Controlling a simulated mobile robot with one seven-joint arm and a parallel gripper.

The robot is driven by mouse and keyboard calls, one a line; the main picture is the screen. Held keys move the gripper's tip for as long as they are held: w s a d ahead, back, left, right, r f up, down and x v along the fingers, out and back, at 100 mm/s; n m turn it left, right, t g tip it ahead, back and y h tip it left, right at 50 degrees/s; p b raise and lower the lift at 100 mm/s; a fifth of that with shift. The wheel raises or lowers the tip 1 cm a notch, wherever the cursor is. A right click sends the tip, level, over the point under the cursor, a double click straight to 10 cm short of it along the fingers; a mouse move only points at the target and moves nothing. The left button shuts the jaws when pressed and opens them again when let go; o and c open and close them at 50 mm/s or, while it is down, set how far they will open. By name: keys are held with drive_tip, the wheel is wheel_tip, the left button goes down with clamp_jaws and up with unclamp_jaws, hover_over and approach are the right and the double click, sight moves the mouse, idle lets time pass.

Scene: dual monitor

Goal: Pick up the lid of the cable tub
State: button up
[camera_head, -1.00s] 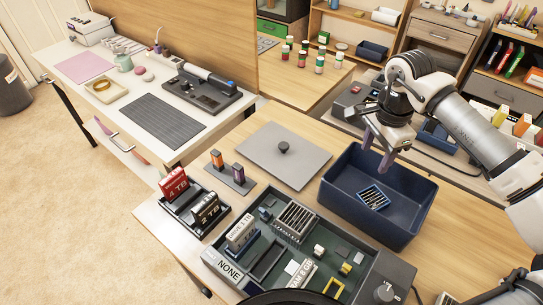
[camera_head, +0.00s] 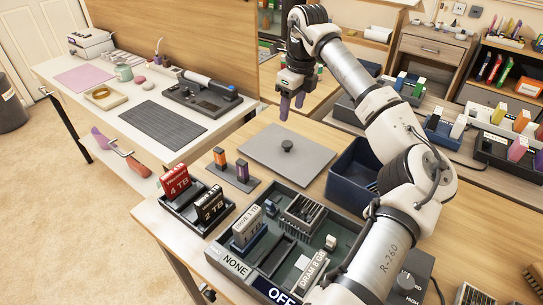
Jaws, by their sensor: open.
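The lid (camera_head: 289,152) is a flat grey rectangular plate with a small dark round knob (camera_head: 288,145) at its middle. It lies on the wooden table, to the left of the tub. The cable tub (camera_head: 351,177) is a dark blue open box, its right part hidden behind my arm. My gripper (camera_head: 292,106) is open and empty, fingers pointing down. It is above the lid's far side, clear of the knob.
A tray of labelled parts (camera_head: 262,236) stands in front of the lid. A small rack with orange and purple sticks (camera_head: 233,176) is left of the lid, near the red and black drive boxes (camera_head: 191,197). A wooden panel (camera_head: 175,40) stands behind.

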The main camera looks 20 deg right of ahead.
hover_over(287, 144)
drive_tip(key=f, duration=0.8)
drive_tip(key=shift+s+p, duration=0.3)
drive_tip(key=shift+w+d+f+p, duration=0.1)
drive_tip(key=shift+w+f+p, duration=0.15)
drive_tip(key=shift+f, duration=1.1)
drive_tip(key=shift+w+f+p, duration=0.1)
drive_tip(key=shift+f+p, duration=0.2)
drive_tip(key=shift+f, duration=1.05)
drive_tip(key=shift+c, duration=0.4)
drive_tip(key=c, duration=1)
